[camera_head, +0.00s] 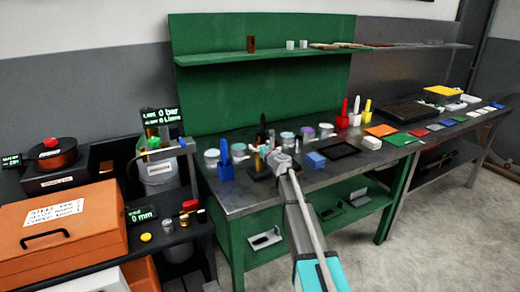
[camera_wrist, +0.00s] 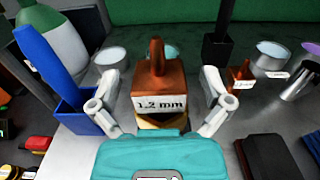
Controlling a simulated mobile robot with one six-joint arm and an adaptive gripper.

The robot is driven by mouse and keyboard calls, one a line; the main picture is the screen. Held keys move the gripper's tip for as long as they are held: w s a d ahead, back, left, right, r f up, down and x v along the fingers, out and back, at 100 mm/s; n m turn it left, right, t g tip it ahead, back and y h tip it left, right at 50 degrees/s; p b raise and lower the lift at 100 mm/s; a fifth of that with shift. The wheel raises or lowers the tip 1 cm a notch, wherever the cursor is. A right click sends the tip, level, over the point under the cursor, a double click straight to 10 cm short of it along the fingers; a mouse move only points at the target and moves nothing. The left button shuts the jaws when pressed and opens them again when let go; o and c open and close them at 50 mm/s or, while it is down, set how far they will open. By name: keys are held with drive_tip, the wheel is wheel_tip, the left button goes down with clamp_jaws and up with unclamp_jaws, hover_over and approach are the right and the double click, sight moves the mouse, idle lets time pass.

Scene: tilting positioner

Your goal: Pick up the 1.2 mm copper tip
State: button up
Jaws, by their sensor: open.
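The copper tip labelled "1.2 mm" (camera_wrist: 157,82) stands upright in the wrist view, its thin stem pointing up. Below its label a yellowish part shows, mostly hidden by my teal gripper body. My gripper (camera_wrist: 158,100) is open, with one pale finger on each side of the tip and a gap on both sides. In the head view my gripper (camera_head: 272,152) is over the green bench, and the tip cannot be clearly made out there.
A smaller labelled copper piece (camera_wrist: 240,75) stands to the right. A blue holder with a blue-handled tool (camera_wrist: 76,112) is close on the left. Dark blocks (camera_wrist: 272,155) lie at the lower right. Several round tins (camera_wrist: 110,58) stand behind. A shelf (camera_head: 270,54) hangs above the bench.

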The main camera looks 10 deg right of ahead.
clamp_jaws()
idle(0.3)
drive_tip(key=shift+r, duration=0.15)
wheel_tip(320, 180, up, 3)
drive_tip(key=p, duration=0.3)
drive_tip(key=shift+f, duration=0.2)
drive_tip(key=s+d+r+p, duration=0.2)
drive_tip(key=s+r+p, duration=0.8)
drive_tip(key=s, duration=0.3)
drive_tip(key=shift+s+d, duration=0.2)
drive_tip(key=shift+s, duration=0.2)
